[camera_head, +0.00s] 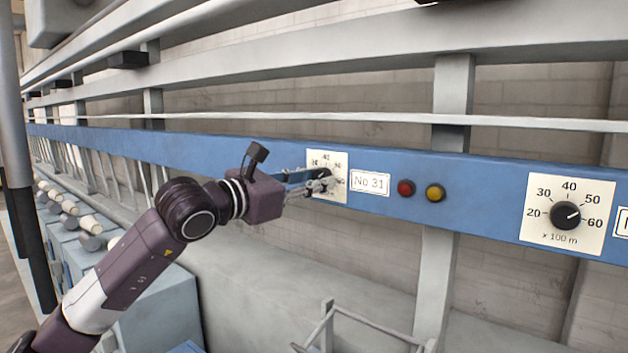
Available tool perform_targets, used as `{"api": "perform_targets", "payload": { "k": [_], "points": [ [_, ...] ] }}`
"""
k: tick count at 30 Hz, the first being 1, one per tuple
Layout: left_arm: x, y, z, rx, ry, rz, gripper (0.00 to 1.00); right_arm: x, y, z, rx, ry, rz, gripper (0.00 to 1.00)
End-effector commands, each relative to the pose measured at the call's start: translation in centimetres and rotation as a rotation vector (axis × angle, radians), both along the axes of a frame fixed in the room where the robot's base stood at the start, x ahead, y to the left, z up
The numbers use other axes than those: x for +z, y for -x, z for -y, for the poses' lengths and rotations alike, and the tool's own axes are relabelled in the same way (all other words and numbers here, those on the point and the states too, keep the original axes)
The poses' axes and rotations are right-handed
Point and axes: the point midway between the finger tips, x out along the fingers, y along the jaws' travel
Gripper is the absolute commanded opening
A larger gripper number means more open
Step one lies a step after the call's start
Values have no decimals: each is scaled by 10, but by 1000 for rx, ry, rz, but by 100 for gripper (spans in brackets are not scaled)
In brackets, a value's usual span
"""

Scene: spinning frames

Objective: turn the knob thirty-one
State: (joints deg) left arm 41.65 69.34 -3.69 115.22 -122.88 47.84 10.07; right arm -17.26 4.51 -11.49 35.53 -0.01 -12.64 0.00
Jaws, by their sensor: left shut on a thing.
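The knob of number thirty-one (325,174) is a small black dial on a white scale plate (341,160), fixed to a long blue rail. The label "No 31" (370,183) is just to the right of the plate. My left gripper (322,184) reaches in from the left and is shut on the knob. Its fingers hide most of the knob and the lower left of the scale, so the pointer's setting cannot be read. My right gripper is not in view.
A red button (405,188) and a yellow button (435,193) sit right of the label. Another black knob (565,215) on a white scale is farther right. Grey rails run above. A metal frame (335,322) stands below. Bobbins (88,224) line the lower left.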

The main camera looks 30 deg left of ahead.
Motion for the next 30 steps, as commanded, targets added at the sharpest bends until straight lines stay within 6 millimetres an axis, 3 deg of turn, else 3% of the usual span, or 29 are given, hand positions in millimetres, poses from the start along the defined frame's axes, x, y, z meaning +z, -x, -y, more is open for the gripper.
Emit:
{"api": "perform_targets", "payload": {
  "k": [14,30],
  "points": [
    [-3,0,1,-2,80,-5,1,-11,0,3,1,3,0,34],
    [-4,0,2,-2,539,-40,1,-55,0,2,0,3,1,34]
  ]
}}
